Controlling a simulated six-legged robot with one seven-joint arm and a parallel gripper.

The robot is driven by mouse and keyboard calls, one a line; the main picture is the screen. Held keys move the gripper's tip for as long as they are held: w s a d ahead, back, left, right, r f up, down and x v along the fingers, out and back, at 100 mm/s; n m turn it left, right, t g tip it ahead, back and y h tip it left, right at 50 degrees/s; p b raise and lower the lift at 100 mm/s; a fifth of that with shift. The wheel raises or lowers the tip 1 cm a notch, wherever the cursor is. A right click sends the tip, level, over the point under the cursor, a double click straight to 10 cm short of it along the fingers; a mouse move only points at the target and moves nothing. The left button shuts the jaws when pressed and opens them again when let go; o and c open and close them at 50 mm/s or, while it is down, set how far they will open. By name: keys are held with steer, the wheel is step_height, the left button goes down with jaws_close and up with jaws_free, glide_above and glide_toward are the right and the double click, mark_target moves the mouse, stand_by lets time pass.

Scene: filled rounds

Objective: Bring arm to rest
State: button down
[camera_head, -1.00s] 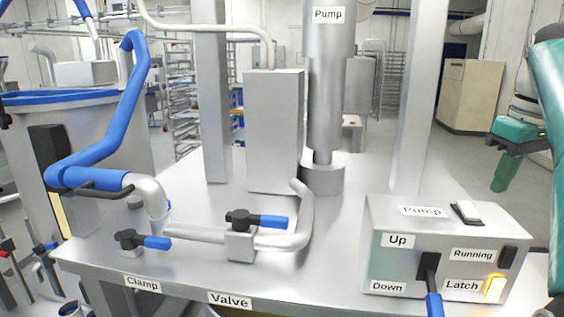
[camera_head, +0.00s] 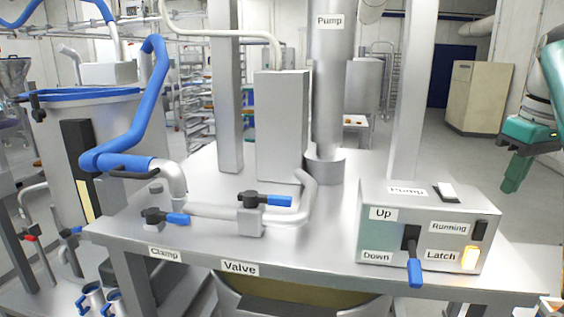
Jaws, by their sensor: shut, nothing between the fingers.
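My gripper (camera_head: 516,172) is at the right edge of the head view, green, pointing down and a little left. It is shut and holds nothing. It hangs in front of the grey floor, apart from the control box and the table. My arm (camera_head: 551,85) comes in from the right edge above it; the rest of the arm is out of the picture.
A metal table (camera_head: 300,258) fills the middle. It carries a control box (camera_head: 425,235) with a blue-tipped lever (camera_head: 414,272) and lit Latch button (camera_head: 470,258), a pump column (camera_head: 328,90), and a pipe with blue-handled valve (camera_head: 266,200). A blue hose (camera_head: 135,120) is left.

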steer(key=a+f+m, duration=0.1)
steer(key=a+f, duration=0.4)
steer(key=a, duration=0.5)
steer(key=s+a+f+t, duration=0.1)
steer(key=s+a+f, duration=0.2)
steer(key=a+f, duration=0.2)
steer(key=s+a+f+m+t, duration=0.1)
steer(key=s+a+f, duration=0.3)
steer(key=f, duration=0.5)
steer(key=s+a+f+t, duration=0.1)
steer(key=s+a+f, duration=0.2)
steer(key=a+f, duration=0.3)
steer(key=shift+s+a+f+m+t, duration=0.35)
steer(key=shift+a+f+m+t, duration=0.05)
steer(key=shift+a, duration=0.5)
